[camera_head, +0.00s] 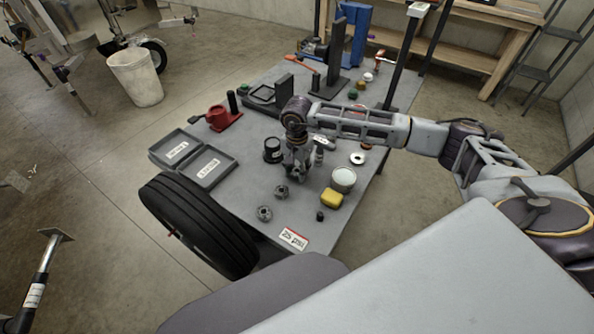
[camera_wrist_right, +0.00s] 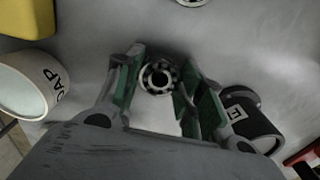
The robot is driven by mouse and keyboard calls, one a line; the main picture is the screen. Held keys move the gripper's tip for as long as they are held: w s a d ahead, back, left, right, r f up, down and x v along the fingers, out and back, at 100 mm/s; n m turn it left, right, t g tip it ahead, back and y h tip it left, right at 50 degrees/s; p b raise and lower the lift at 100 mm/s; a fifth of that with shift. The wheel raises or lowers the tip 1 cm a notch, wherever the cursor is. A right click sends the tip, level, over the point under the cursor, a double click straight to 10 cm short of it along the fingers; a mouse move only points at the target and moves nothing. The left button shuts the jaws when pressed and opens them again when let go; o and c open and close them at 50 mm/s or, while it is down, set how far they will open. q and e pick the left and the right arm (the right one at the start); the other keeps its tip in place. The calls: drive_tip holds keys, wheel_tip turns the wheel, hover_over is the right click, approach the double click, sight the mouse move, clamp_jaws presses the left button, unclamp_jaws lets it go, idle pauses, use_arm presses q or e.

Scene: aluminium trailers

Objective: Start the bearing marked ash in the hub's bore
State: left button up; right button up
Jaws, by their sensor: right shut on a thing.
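My right gripper (camera_head: 297,168) is low over the grey bench (camera_head: 235,135), pointing down. In the wrist view, its green-padded fingers (camera_wrist_right: 158,85) are closed on a round bearing (camera_wrist_right: 158,77) with dark rollers around an open centre. No mark is readable on it. Two grey round parts lie in front of the gripper, one nearer to it (camera_head: 281,191) and one farther (camera_head: 264,213). The edge of a ring also shows at the top of the wrist view (camera_wrist_right: 192,1). I cannot tell for certain which part is the hub. My left gripper is out of view.
A black labelled cylinder (camera_head: 273,150) stands left of the gripper. A soap tub (camera_head: 343,180) and a yellow sponge (camera_head: 332,198) are to the right. Open grey trays (camera_head: 209,166) and a tyre (camera_head: 198,222) are at the left. A 25 psi card (camera_head: 293,238) lies at the front edge.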

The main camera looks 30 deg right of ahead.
sight(297, 171)
drive_tip(key=shift+r, duration=0.75)
wheel_tip(297, 171, up, 7)
drive_tip(key=shift+f+b, duration=0.1)
drive_tip(key=shift+b, duration=0.35)
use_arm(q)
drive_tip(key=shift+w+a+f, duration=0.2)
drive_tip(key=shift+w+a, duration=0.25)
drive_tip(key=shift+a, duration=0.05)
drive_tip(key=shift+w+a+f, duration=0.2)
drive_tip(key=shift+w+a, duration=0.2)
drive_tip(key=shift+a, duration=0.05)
use_arm(e)
drive_tip(key=shift+r, duration=0.7)
